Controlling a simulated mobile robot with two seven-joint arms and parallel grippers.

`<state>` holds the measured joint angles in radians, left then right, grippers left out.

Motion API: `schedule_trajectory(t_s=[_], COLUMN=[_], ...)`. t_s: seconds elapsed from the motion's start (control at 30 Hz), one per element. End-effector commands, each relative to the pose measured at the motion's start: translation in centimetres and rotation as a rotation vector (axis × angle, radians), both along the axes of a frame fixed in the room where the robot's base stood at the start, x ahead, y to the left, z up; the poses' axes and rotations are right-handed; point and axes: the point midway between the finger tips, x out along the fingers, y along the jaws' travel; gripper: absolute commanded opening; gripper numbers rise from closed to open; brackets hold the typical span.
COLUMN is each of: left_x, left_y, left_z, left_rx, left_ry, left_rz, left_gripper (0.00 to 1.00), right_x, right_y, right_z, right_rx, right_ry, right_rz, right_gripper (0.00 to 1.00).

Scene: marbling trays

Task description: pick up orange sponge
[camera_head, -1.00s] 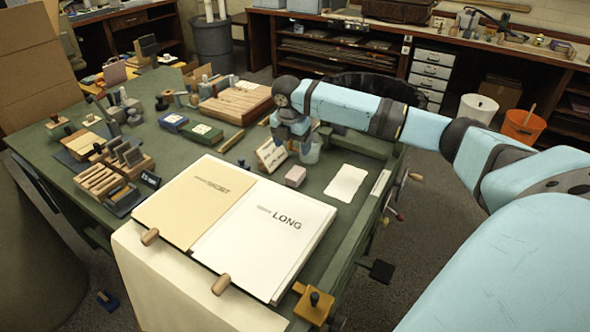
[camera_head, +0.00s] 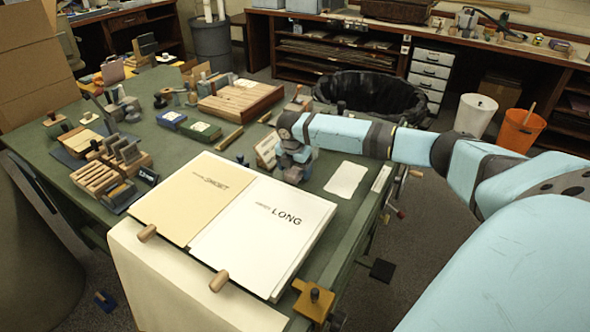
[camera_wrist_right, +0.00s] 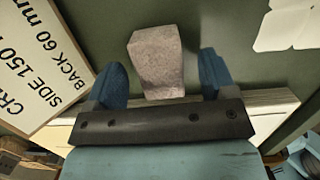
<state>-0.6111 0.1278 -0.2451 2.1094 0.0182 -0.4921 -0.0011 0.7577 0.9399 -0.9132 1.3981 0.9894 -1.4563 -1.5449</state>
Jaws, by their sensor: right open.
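A pale pinkish-grey block (camera_wrist_right: 156,60) shows in the right wrist view, wider at its far end. It looks like the sponge, but it does not look orange. My right gripper (camera_wrist_right: 163,66) is open, with one blue finger on each side of the block and a visible gap on both sides. Its near end lies close to the dark palm bar; contact there cannot be told. My left gripper is not in view.
A lettered sign (camera_wrist_right: 45,65) stands close left of the gripper. A white paper sheet (camera_head: 345,180) lies to the right. The open booklet (camera_head: 265,235) covers the table front. Wooden racks and boxes crowd the table's left. A black bin (camera_head: 372,93) stands behind.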

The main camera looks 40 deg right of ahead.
Motion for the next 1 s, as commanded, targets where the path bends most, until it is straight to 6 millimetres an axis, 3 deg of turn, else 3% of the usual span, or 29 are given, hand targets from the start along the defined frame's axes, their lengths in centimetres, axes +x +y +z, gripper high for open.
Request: schedule_trajectory(t_s=[0.27, 0.43, 0.47, 0.83, 1.0], left_x=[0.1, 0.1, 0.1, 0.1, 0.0], left_y=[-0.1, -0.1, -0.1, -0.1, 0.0], left_z=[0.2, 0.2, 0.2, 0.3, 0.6], left_rx=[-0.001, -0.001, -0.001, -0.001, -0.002], left_ry=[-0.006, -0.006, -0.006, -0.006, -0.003], left_rz=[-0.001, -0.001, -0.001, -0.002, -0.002], left_gripper=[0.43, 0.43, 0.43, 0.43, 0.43], right_x=[0.0, 0.0, 0.0, 0.0, 0.1], right_y=[-0.1, -0.1, -0.1, -0.1, -0.1], right_z=[-0.8, -0.8, -0.8, -0.4, 2.1], right_rx=[-0.001, -0.001, -0.001, -0.001, -0.001], right_ry=[0.0, 0.0, 0.0, -0.001, -0.003], right_rz=[0.0, 0.0, 0.0, 0.0, 0.0], right_gripper=[0.78, 0.41, 0.38, 0.38, 0.38])
